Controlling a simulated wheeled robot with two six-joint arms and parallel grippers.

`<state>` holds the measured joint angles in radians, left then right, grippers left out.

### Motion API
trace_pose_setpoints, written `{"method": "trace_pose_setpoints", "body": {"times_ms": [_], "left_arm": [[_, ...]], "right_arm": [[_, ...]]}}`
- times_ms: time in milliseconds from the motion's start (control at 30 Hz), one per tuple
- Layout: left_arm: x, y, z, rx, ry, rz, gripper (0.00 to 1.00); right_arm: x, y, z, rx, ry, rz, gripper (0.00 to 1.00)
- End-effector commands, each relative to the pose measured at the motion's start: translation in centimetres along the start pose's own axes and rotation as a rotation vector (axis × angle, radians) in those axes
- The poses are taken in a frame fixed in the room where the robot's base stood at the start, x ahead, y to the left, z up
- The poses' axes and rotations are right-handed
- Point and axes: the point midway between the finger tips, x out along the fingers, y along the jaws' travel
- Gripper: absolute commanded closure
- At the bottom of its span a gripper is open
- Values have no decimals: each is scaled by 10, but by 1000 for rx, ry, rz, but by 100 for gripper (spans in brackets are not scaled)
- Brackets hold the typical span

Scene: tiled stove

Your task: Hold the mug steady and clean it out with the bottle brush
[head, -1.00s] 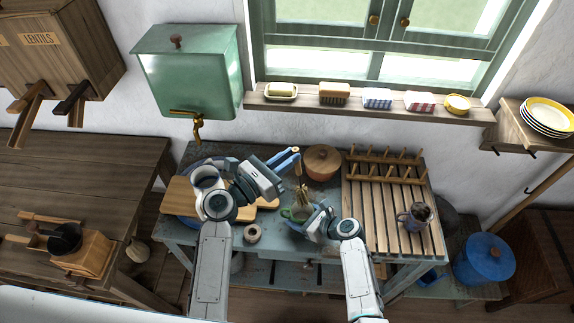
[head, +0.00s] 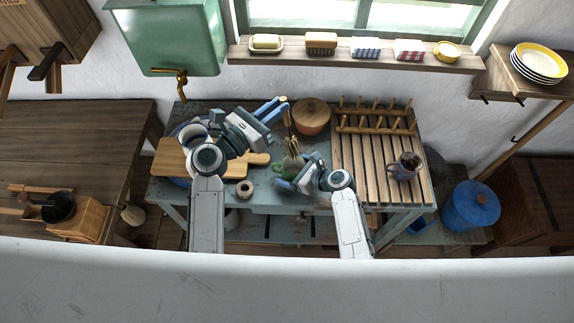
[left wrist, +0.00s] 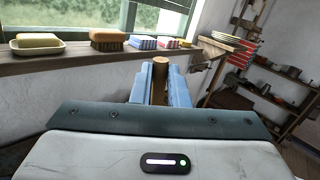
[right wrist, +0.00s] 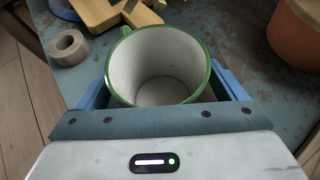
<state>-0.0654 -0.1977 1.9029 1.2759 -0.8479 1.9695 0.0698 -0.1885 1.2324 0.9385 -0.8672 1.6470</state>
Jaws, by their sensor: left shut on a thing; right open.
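My left gripper (head: 280,108) is shut on the wooden handle of the bottle brush (head: 291,146), whose pale bristles hang down. The handle's end also shows between the blue fingers in the left wrist view (left wrist: 160,70). The green mug (head: 283,168) stands upright on the blue-grey table, partly hidden by my right gripper (head: 284,181) in the head view. In the right wrist view, the mug (right wrist: 160,65) has a green rim and an empty white inside. My right gripper is open, with its fingers on either side of the mug. The bristles are above the mug, outside it.
A round lidded pot (head: 311,117) stands behind to the right. A wooden drying rack (head: 350,170) with a speckled mug (head: 406,166) fills the table's right side.

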Motion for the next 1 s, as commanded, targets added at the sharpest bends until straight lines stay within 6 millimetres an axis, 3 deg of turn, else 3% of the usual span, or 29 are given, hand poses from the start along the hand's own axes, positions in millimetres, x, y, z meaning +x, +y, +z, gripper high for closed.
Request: {"method": "trace_pose_setpoints", "body": {"times_ms": [267,700,1000], "left_arm": [[0,0,0,0,0,0,100],[0,0,0,0,0,0,100],[0,0,0,0,0,0,100]], "right_arm": [[-21,0,-1,0,0,-2,9],[-106,-1,-1,-2,2,-2,9],[-120,0,0,0,0,0,9]]}}
